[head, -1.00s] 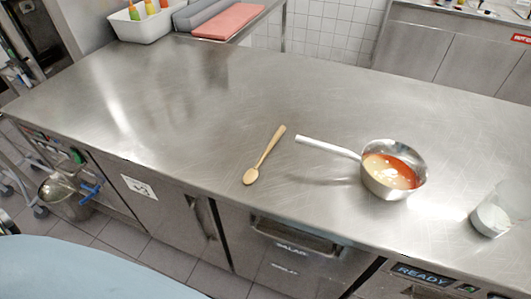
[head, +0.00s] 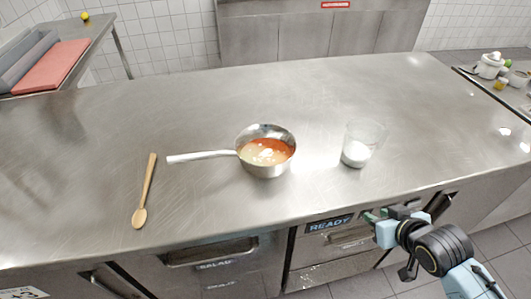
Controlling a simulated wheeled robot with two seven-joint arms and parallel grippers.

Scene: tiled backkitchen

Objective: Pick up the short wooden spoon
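The short wooden spoon (head: 146,190) lies flat on the steel counter (head: 200,105) at the left of the head view. Its bowl end points toward the front edge and its handle toward the back. Nothing touches it. My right gripper (head: 386,236) is at the lower right, by the counter's front edge, well to the right of the spoon. Its fingers are small and partly hidden, so I cannot tell whether they are open or shut. My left gripper is not in view.
A steel saucepan (head: 285,165) with orange-and-cream contents stands right of the spoon, its handle (head: 200,156) pointing at the spoon. A clear cup (head: 365,135) with white contents stands farther right. A red board (head: 58,67) lies back left. The counter around the spoon is clear.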

